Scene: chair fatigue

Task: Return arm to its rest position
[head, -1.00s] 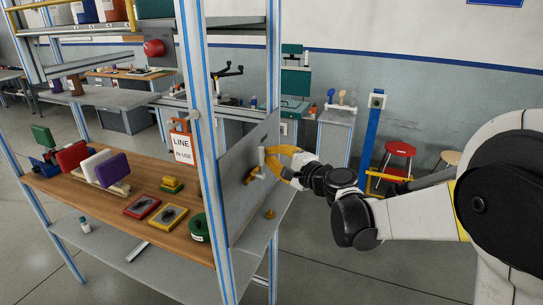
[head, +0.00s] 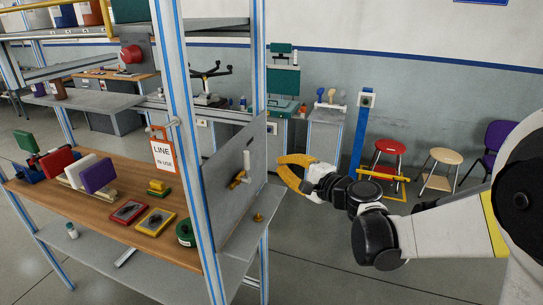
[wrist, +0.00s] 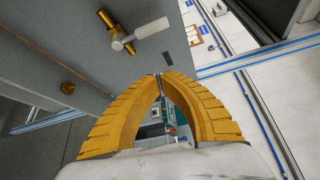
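My gripper (head: 281,163) has yellow fingers and is just right of the grey upright panel (head: 222,172), apart from it. In the wrist view the fingertips (wrist: 160,75) meet with nothing between them. The panel carries a brass valve (head: 237,181) with a pale lever handle (head: 246,160), left of the fingertips in the head view. In the wrist view the valve (wrist: 112,28) and handle (wrist: 148,32) lie beyond the fingertips, clear of them. My arm stretches in from the right of the head view.
A brass knob (head: 258,217) sits low beside the panel. Red (head: 391,148) and wooden (head: 447,156) stools stand behind my arm. Open floor lies right of the bench.

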